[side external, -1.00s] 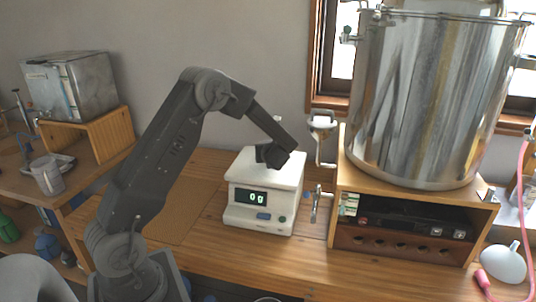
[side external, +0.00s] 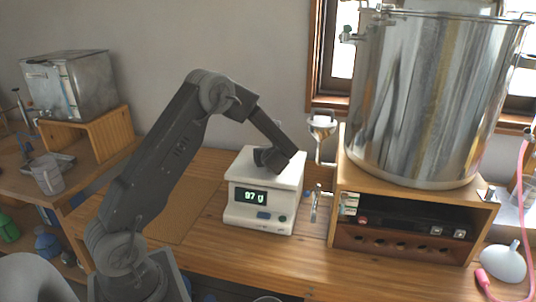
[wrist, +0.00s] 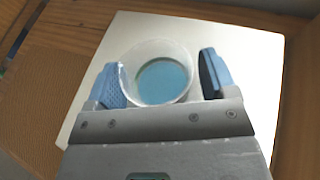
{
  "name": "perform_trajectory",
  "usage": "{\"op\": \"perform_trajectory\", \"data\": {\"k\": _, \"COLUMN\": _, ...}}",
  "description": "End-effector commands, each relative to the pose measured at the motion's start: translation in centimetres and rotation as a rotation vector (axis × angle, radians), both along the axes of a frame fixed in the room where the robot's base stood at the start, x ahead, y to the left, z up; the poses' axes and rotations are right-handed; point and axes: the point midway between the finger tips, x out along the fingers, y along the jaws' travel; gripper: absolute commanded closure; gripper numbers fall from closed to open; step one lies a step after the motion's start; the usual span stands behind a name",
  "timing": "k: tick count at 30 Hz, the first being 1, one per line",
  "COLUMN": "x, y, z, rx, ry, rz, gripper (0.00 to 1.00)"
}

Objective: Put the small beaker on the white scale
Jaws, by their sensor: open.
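My gripper (wrist: 164,82) is open, with one blue-padded finger on each side of the beaker; a gap shows at the right finger, while the left finger is close to the wall. In the side view my gripper (side external: 277,163) is low over the scale's top and hides the beaker.
A wooden stand (side external: 345,210) with a large steel pot (side external: 425,100) is just right of the scale. A small metal tap (side external: 317,200) hangs between them. A clear cup (side external: 47,175) and a steel box (side external: 70,85) are at the far left. The bench left of the scale is clear.

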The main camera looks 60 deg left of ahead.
Motion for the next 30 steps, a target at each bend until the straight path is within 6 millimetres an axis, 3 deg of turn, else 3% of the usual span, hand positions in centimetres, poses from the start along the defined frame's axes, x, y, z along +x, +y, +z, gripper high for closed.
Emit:
{"op": "perform_trajectory", "data": {"k": 5, "x": -0.2, "y": -0.6, "z": 0.6, "rx": 0.001, "ry": 0.0, "rz": -0.002, "gripper": 0.22}}
{"op": "perform_trajectory", "data": {"k": 21, "x": -3.8, "y": -9.3, "z": 4.0, "rx": 0.0, "ry": -0.002, "rz": -0.004, "gripper": 0.22}}
{"op": "perform_trajectory", "data": {"k": 26, "x": -4.4, "y": -10.3, "z": 4.5, "rx": -0.005, "ry": -0.006, "rz": 0.004, "gripper": 0.22}}
{"op": "perform_trajectory", "data": {"k": 30, "x": -6.3, "y": -11.2, "z": 6.0, "rx": -0.092, "ry": -0.095, "rz": 0.086, "gripper": 0.22}}
